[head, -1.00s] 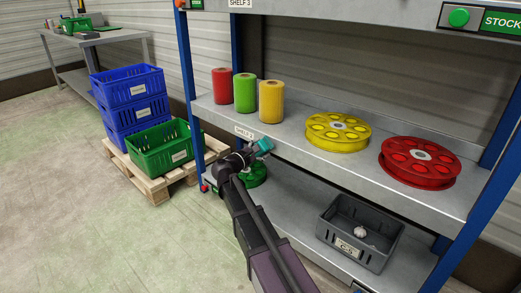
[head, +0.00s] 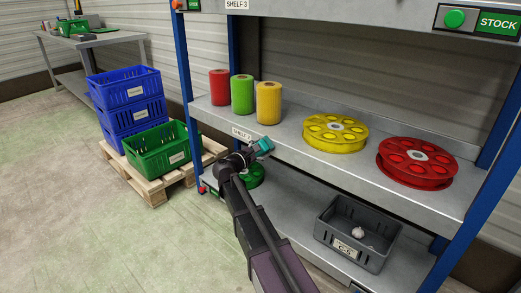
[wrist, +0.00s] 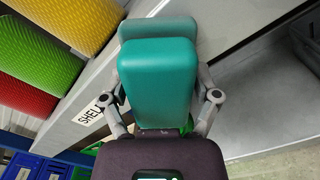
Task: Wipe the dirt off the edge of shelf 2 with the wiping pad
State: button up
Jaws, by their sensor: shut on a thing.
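The wiping pad is a teal block (wrist: 158,80) that fills the middle of the wrist view; it also shows in the head view (head: 263,145). My gripper (head: 251,152) is shut on the pad, with a finger on each side of it. The pad is at the front edge of shelf 2 (head: 350,174), just right of the shelf label (head: 241,134). I cannot tell whether the pad touches the edge. No dirt shows on the visible part of the edge; the part behind the pad and gripper is hidden.
Red, green and yellow rolls (head: 268,103) stand on shelf 2 above the pad. A yellow reel (head: 335,133) and a red reel (head: 416,163) lie further right. Below are a green reel (head: 252,175) and a grey bin (head: 357,235). A blue post (head: 184,80) stands left.

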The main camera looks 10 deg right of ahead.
aim_at(270, 151)
jog(key=shift+s+d, duration=0.1)
jog(key=shift+s+d, duration=0.5)
jog(key=shift+s, duration=0.3)
jog(key=shift+s+d, duration=0.5)
jog(key=shift+s, duration=0.25)
jog(key=shift+w+d, duration=0.1)
jog(key=shift+d, duration=0.05)
jog(key=shift+w, duration=0.15)
jog(key=shift+w+a, duration=1.3)
jog(key=shift+w, duration=0.15)
jog(key=v, duration=0.6)
